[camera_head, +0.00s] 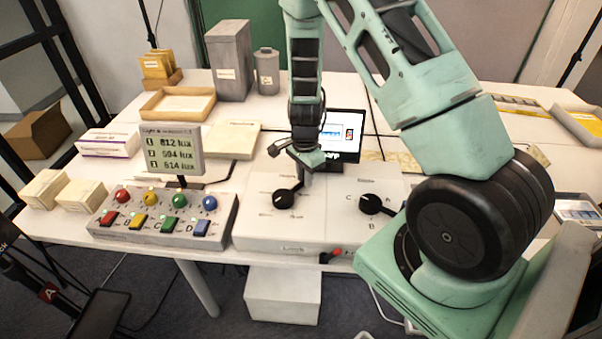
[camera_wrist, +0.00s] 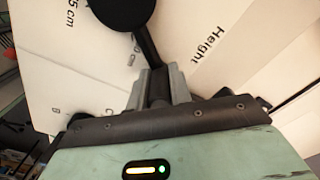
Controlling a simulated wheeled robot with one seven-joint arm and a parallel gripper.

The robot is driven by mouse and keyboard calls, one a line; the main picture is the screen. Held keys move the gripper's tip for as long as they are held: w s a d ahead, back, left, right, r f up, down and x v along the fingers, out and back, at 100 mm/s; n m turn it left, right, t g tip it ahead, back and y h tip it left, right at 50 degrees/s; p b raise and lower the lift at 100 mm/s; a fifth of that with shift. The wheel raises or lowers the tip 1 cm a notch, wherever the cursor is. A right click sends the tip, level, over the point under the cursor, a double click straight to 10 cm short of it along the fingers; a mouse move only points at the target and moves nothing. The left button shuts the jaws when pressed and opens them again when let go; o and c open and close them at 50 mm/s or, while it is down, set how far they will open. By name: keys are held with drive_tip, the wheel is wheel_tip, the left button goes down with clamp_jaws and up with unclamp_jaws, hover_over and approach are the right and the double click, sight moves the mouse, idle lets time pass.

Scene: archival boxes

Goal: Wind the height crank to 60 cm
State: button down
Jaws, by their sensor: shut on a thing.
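The height crank (camera_head: 284,199) is a black disc with an arm, on the left part of a pale control box (camera_head: 255,232) at the table's front. In the wrist view the crank's disc (camera_wrist: 123,11) is at the top, and its arm runs down to my gripper (camera_wrist: 160,82). My gripper (camera_head: 303,174) is shut on the crank's handle end; the handle is mostly hidden between the grey fingers. The printed word "Height" is right of the crank in the wrist view, and "75 cm" is to its left. The crank's exact setting cannot be read.
A second black knob (camera_head: 371,204) is right of the crank. A button box (camera_head: 163,222) with coloured knobs and a lux display (camera_head: 173,152) stands at left. A small monitor (camera_head: 343,133) is behind my gripper. Boxes and a tray (camera_head: 178,104) stand farther back.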

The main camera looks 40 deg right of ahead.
drive_tip(key=shift+s+d, duration=0.1)
drive_tip(key=shift+s, duration=0.05)
idle(0.4)
drive_tip(key=c, duration=1.3)
unclamp_jaws()
drive_tip(key=shift+o, duration=0.2)
drive_tip(key=shift+r, duration=0.15)
wheel_tip(320, 180, up, 17)
drive_tip(key=shift+p, duration=0.3)
drive_tip(key=shift+r, duration=0.1)
